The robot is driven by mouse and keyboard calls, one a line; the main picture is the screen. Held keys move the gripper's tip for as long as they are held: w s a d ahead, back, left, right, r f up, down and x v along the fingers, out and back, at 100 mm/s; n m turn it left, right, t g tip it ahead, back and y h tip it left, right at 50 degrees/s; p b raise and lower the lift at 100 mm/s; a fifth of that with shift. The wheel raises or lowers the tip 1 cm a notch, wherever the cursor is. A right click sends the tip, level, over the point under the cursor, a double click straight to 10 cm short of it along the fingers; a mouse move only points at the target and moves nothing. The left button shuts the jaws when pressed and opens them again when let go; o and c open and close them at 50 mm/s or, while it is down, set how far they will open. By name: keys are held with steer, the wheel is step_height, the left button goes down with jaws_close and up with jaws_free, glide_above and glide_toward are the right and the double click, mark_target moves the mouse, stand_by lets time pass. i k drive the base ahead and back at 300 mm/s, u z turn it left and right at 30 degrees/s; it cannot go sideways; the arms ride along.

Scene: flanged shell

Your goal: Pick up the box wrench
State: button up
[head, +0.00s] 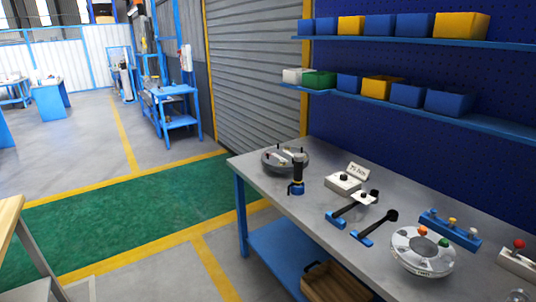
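Two dark-handled tools lie on the grey workbench (310,215) near its middle. One tool (352,208) lies closer to the back left, with a white tag or plate by its dark end. The other tool (375,228) lies to its right, with a round black end and a blue part at its lower left. Either could be the box wrench; I cannot tell which at this size. A round grey flanged part (285,159) with dark upright studs sits at the bench's far left corner. My gripper is not in view.
A black and blue upright item (297,178), a white block with a sign (343,183), a round disc with coloured knobs (421,252) and a blue knob rack (450,229) stand on the bench. A shelf of bins (410,95) hangs above. The floor at left (120,205) is open.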

mark_target(392, 214)
steer(key=z, duration=0.5)
steer(key=i, duration=2.25)
